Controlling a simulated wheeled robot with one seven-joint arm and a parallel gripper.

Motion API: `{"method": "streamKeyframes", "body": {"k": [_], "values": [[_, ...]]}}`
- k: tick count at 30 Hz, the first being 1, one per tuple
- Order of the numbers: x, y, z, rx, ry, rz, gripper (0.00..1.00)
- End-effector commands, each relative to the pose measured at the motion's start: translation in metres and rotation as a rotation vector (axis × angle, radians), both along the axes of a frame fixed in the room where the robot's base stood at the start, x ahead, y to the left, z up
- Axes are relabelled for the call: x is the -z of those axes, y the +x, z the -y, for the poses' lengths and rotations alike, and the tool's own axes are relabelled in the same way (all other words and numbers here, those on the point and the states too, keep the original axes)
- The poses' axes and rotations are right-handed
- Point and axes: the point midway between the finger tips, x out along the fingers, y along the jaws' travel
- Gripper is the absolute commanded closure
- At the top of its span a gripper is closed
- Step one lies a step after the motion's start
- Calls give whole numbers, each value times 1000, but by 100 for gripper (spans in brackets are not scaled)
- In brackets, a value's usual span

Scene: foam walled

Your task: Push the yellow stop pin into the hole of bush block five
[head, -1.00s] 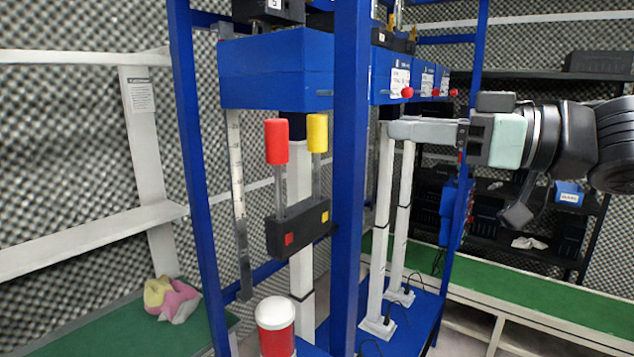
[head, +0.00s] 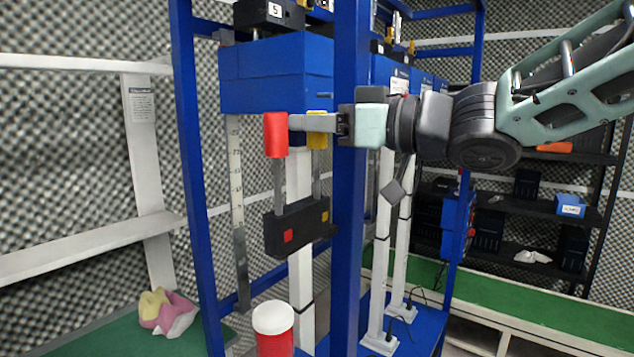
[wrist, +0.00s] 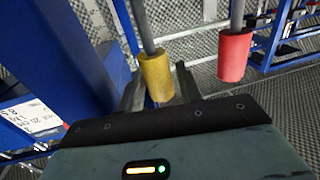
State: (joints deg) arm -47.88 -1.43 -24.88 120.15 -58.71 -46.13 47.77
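The yellow stop pin (head: 317,141) stands upright beside a red-handled pin (head: 276,135). Both shafts go into a black holder (head: 290,229) with a red and a yellow square. My gripper (head: 305,122) reaches in from the right at the yellow handle, one finger crossing in front of it. In the wrist view the yellow handle (wrist: 156,77) lies between my two fingers (wrist: 158,88), which look spread around it with a narrow gap on the right. The red handle (wrist: 234,58) is outside them. A black block marked 5 (head: 268,14) sits on the blue box above; its hole does not show.
The blue box (head: 275,75) overhangs just above the handles. A red cylinder with a white top (head: 273,328) stands below. White columns (head: 382,230) stand to the right.

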Motion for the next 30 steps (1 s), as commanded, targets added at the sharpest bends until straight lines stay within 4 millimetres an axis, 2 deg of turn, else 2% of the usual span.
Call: {"method": "streamKeyframes", "body": {"k": [6,7,10,11,23,30], "values": [[-1,1,-1,1,0,0,65],[-1,1,-1,1,0,0,68],[0,1,-1,1,0,0,95],[0,1,-1,1,0,0,100],[-5,1,-1,0,1,0,100],[-25,1,-1,0,1,0,100]]}}
